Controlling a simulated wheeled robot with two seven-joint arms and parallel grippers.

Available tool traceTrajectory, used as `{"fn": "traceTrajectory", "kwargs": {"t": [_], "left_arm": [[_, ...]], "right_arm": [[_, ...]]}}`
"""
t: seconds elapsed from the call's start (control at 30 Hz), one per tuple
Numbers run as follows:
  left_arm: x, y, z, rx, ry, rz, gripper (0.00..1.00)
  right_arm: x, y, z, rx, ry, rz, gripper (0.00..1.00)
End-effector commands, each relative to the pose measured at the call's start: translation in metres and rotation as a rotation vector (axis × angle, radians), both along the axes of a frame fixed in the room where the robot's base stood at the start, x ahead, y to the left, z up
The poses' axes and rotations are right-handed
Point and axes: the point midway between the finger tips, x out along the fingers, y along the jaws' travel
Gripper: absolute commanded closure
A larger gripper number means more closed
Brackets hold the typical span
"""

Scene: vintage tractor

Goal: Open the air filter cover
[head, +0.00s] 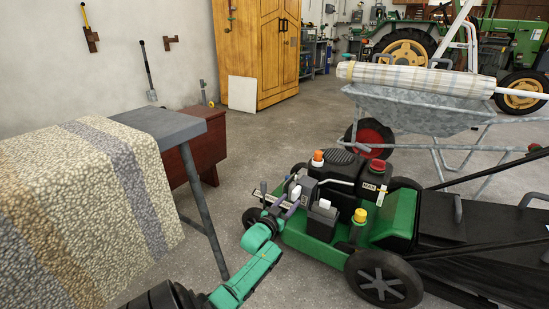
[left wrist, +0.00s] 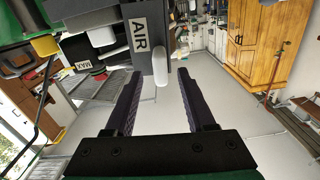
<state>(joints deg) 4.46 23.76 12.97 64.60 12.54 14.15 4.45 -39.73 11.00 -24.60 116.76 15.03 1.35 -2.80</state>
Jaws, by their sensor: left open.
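The air filter cover (left wrist: 142,32) is a dark grey box with a white AIR label, at the top middle of the left wrist view. A white rounded lever or knob (left wrist: 160,65) sticks out from its side. My left gripper (left wrist: 160,74) is open, with its fingertips on either side of the knob's end; I cannot tell whether they touch it. In the head view my left gripper (head: 280,204) is at the near left side of the green mower (head: 400,222), by its engine. The arm and engine parts make the cover hard to pick out there. My right gripper is not in view.
A table with a patterned cloth (head: 90,205) stands at the left, close to my left arm. A wheelbarrow (head: 420,108) with a rolled cloth is behind the mower. Yellow cap (head: 360,215) and orange cap (head: 317,157) rise from the engine. Floor between table and mower is clear.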

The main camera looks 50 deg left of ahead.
Motion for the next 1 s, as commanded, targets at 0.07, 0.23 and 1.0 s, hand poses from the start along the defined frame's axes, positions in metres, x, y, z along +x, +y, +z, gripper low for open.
{"fn": "traceTrajectory", "kwargs": {"t": [0.07, 0.23, 1.0], "left_arm": [[-0.003, -0.001, 0.001, 0.0, 0.001, 0.0, 0.45], [-0.026, -0.009, 0.006, -0.004, 0.004, 0.0, 0.45], [-0.09, -0.031, 0.0, 0.0, 0.0, 0.001, 0.45]], "right_arm": [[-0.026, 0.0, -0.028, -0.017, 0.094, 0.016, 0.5], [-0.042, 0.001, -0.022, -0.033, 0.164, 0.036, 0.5], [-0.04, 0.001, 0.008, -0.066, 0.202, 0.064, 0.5]]}}
